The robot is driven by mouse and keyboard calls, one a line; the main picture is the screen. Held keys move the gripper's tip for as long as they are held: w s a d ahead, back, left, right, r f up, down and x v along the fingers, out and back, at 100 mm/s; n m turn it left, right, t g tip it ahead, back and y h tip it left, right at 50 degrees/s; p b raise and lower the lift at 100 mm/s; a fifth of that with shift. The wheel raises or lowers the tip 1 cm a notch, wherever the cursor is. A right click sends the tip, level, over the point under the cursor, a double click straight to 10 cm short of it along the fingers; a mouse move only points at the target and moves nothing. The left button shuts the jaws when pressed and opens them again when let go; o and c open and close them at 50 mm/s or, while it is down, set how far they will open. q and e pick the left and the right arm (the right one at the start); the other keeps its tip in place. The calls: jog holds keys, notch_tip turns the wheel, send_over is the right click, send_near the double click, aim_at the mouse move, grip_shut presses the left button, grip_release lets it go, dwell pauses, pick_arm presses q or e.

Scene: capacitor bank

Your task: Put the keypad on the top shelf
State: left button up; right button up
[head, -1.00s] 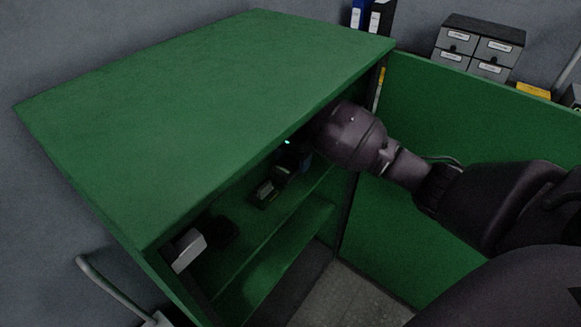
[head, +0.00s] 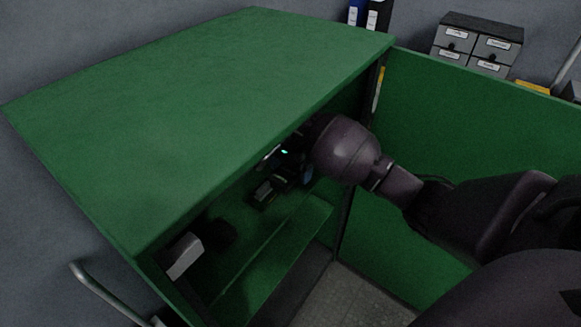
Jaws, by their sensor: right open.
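A small dark device with a pale face (head: 263,191), which looks like the keypad, sits on the upper shelf (head: 262,232) inside the green cabinet. It is dim there, so I cannot be sure of it. My right gripper (head: 283,168) reaches into the cabinet from the right, under the top panel, with a small green light on it. It is open, just above and beside the device. Its fingertips are dark and partly hidden, and I cannot tell whether they touch the device. My left gripper is not in view.
The green top panel (head: 210,110) overhangs the shelf closely. A white box (head: 184,256) and a dark object (head: 218,236) stand at the shelf's near left. A green door panel (head: 455,130) is at the right. Grey drawers (head: 476,45) and binders (head: 378,17) stand behind.

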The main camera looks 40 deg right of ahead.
aim_at(291, 169)
notch_tip(291, 169, up, 7)
jog(key=shift+f+p, duration=0.1)
jog(key=shift+p, duration=0.75)
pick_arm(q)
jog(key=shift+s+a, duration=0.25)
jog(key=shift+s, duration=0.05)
pick_arm(e)
jog(key=shift+r, duration=0.4)
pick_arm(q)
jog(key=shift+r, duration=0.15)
